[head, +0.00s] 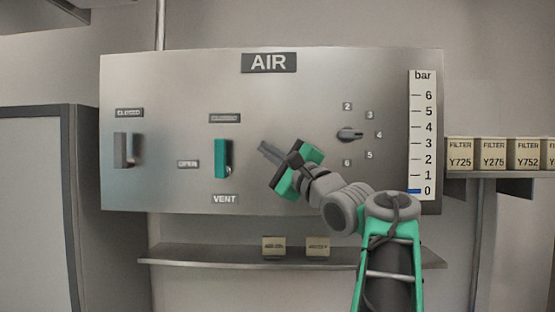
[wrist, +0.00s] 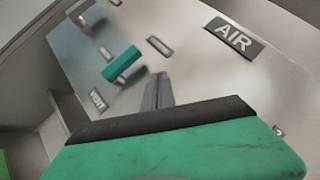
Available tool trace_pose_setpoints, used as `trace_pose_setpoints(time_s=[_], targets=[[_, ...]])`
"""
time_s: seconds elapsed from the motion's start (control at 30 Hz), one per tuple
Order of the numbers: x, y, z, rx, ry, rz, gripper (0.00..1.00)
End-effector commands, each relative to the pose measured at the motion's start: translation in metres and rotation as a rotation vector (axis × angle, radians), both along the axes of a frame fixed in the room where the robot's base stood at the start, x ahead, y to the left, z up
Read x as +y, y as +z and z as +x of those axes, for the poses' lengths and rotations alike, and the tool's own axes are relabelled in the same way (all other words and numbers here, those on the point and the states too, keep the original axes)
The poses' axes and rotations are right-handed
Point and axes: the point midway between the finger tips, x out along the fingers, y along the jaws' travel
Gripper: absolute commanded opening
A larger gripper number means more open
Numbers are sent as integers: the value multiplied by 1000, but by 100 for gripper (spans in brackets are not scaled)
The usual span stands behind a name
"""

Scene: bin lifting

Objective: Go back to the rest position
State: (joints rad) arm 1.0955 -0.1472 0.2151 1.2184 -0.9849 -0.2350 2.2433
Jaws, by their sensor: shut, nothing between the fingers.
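My gripper (head: 268,150) is in front of the middle of the metal AIR panel (head: 300,92), between the green lever and the dial. Its fingers are shut with nothing between them and point left towards the green lever. In the wrist view the closed fingers (wrist: 158,92) show above the green gripper body. The green lever (head: 223,158) hangs vertically above the VENT label, apart from my gripper. It also shows in the wrist view (wrist: 122,63). The dial (head: 350,134) points towards 4.
The bar gauge (head: 422,135) at the panel's right has its blue mark at 0. A shelf (head: 200,256) below holds two small boxes (head: 274,247). Several FILTER boxes (head: 493,154) stand on a right-hand shelf. A grey cabinet (head: 40,205) stands at the left.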

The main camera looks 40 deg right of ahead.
Motion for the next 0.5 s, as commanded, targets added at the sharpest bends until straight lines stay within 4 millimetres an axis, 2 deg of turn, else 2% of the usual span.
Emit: trace_pose_setpoints(time_s=[0.1,0.2,0.5], targets=[[-3,-2,-19,0,-5,1,0],[-2,-1,-26,0,-3,0,0],[-2,0,-28,0,0,1,0]])
